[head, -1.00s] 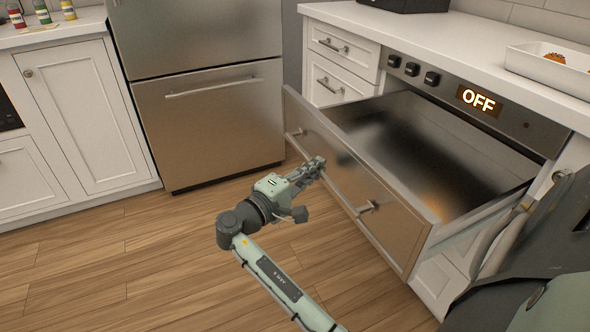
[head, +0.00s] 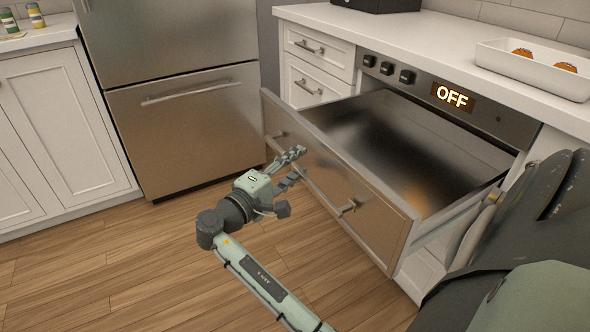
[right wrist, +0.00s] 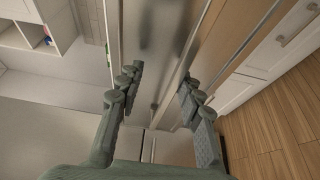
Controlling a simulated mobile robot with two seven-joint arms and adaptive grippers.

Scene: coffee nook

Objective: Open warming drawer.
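The warming drawer (head: 330,165) has a steel front and is pulled well out from under the counter. Its wide metal interior shows and looks empty. Its bar handle (head: 348,209) runs along the front face, and my right gripper hides part of it. My right gripper (head: 297,158) is at the drawer front near the handle's left part. In the right wrist view its two fingers (right wrist: 160,78) are spread apart with no object clearly pinched between them. I cannot tell whether they touch the handle. My left gripper is not in view.
The panel above the drawer has several black knobs and an OFF display (head: 453,97). A white tray (head: 530,75) with two round baked items stands on the counter. A steel refrigerator (head: 190,120) stands at the left. The wooden floor (head: 110,270) is clear in front.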

